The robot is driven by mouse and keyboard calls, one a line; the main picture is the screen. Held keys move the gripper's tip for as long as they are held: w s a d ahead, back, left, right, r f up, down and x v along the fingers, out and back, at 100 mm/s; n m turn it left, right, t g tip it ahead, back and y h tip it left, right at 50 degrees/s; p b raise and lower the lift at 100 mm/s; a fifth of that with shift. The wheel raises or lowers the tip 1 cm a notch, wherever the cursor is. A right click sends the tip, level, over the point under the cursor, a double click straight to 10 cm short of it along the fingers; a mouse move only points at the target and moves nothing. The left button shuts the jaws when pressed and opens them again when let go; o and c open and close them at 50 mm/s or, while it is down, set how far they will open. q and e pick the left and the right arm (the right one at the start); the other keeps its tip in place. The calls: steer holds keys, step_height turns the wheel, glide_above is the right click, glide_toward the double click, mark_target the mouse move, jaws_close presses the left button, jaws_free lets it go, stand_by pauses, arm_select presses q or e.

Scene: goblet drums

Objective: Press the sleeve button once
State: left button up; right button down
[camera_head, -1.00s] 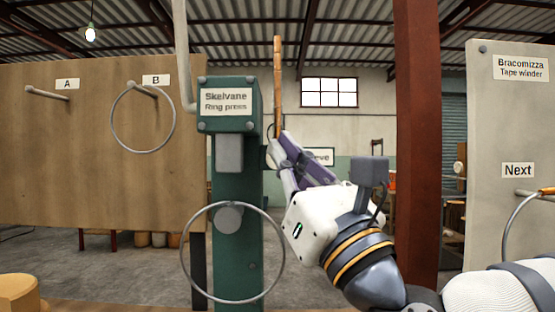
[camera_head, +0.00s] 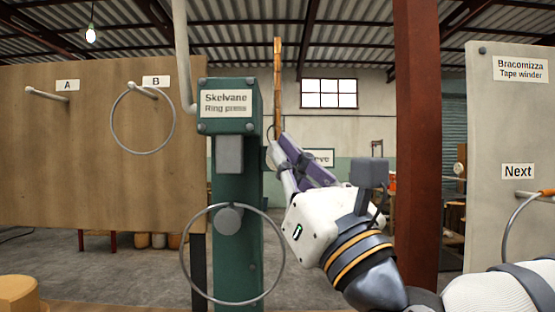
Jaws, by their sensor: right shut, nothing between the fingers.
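A sign (camera_head: 321,158) ending in "eve" shows behind my right gripper, which covers its left part. The sleeve button itself is not visible; it may be hidden behind the gripper. My right gripper (camera_head: 275,148) is shut and empty, its tips at the right side of the green ring press (camera_head: 238,180). I cannot tell whether the tips touch anything. A metal ring (camera_head: 183,272) hangs on the press's round peg (camera_head: 228,220). My left gripper is not in view.
A brown board (camera_head: 60,160) at left has pegs A and B, with a ring (camera_head: 113,135) on peg B. A red-brown post (camera_head: 416,120) stands right of my arm. A pale panel marked "Next" (camera_head: 490,120) holds another ring (camera_head: 504,238) at far right.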

steer(key=shift+w, duration=0.1)
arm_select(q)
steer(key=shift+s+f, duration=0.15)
arm_select(e)
steer(key=shift+w, duration=0.35)
arm_select(q)
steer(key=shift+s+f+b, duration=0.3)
steer(key=shift+b, duration=0.2)
arm_select(e)
steer(key=shift+w, duration=0.9)
stand_by(0.5)
arm_select(q)
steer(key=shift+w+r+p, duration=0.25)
steer(key=shift+p, duration=0.05)
arm_select(e)
steer(key=shift+s, duration=1.3)
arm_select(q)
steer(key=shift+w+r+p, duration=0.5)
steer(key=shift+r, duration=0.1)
arm_select(e)
steer(key=s, duration=0.5)
